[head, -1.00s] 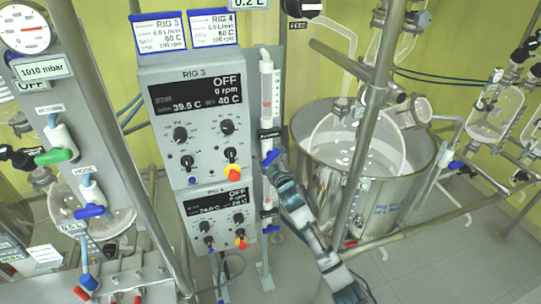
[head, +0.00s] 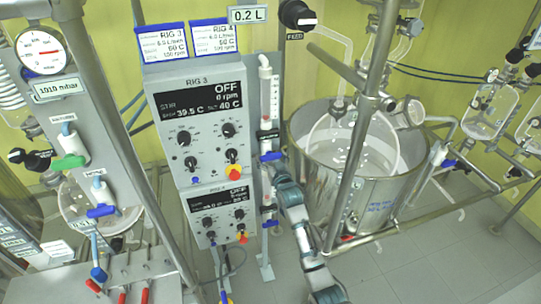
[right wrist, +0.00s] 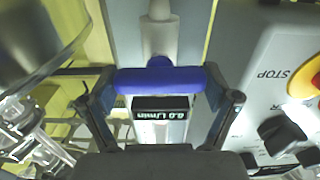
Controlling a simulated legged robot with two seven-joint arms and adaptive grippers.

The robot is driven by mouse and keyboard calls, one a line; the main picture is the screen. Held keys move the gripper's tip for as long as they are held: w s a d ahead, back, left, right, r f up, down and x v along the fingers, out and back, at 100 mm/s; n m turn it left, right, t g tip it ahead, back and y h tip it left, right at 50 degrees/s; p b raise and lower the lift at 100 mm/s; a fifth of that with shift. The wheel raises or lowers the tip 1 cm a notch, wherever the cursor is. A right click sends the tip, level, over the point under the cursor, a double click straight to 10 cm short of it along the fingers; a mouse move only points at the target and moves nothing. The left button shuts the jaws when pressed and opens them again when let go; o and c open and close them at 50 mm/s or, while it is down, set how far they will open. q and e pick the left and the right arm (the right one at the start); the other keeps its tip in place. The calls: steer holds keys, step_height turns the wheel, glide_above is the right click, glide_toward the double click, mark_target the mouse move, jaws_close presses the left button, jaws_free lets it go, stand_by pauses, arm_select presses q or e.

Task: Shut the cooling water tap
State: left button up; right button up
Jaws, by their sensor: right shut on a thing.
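A blue tap handle (head: 271,156) sits on the upright flow tube (head: 265,100) just right of the RIG 3 control box. My right gripper (head: 277,168) reaches up to it from below. In the right wrist view my right gripper (right wrist: 160,88) has one finger at each end of the blue handle (right wrist: 160,80) and is shut on it. The handle lies crosswise to its pale pipe. A small dark flow display (right wrist: 161,114) in L/min shows upside down beside it; its number is hard to read. My left gripper is not in view.
The RIG 3 control box (head: 205,112) with its red-yellow stop knob (head: 233,171) is close on the left. A second blue handle (head: 270,223) is lower on the tube line. A steel post (head: 362,125) and a metal vessel (head: 310,185) stand close on the right.

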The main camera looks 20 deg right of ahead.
steer(key=shift+a+f+m, duration=0.1)
steer(key=shift+f+m, duration=0.2)
steer(key=shift+f, duration=0.35)
steer(key=o, duration=0.9)
steer(key=shift+c, duration=0.2)
steer(key=shift+o, duration=0.3)
steer(key=shift+w+r, duration=0.1)
steer(key=shift+r, duration=0.15)
steer(key=shift+s, duration=0.6)
steer(key=s, duration=1)
steer(key=shift+s+d, duration=0.25)
steer(key=shift+s, duration=0.1)
